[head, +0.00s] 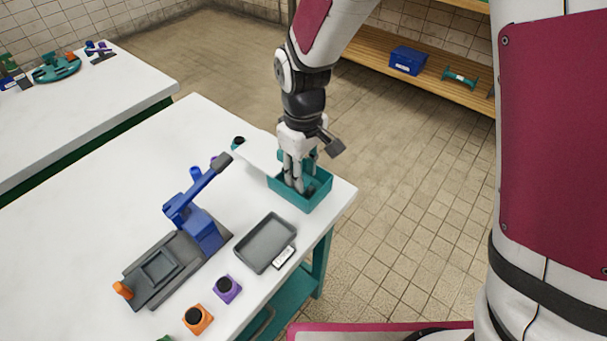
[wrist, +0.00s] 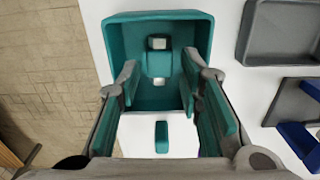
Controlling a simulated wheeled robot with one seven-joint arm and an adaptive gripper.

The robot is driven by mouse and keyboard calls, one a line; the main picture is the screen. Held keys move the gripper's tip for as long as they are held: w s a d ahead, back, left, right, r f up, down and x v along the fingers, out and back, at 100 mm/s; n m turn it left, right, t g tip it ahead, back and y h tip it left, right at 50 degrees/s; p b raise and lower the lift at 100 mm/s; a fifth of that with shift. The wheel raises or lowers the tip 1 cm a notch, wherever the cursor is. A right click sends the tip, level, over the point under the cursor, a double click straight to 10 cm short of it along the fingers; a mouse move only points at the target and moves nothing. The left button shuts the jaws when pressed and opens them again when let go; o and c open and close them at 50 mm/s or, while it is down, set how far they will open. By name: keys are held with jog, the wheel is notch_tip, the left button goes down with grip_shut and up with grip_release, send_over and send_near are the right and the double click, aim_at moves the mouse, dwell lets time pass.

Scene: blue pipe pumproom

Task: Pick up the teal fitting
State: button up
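The teal fitting (wrist: 159,64) lies inside an open teal bin (wrist: 112,32) in the wrist view. It has a rounded teal middle with pale grey ends. My gripper (wrist: 159,84) is open, with one teal-padded finger on each side of the fitting and a visible gap on both sides. In the head view, my gripper (head: 294,187) points down into the teal bin (head: 306,203) at the table's right corner. The fitting cannot be made out there behind the fingers.
A grey tray (head: 266,243) with a label sits in front of the bin. A blue lever device on a grey base (head: 165,268) stands to the left. Purple (head: 233,293) and orange (head: 198,325) blocks are near the front edge.

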jog(key=shift+f, duration=1.2)
grip_shut()
jog(key=shift+r, duration=0.1)
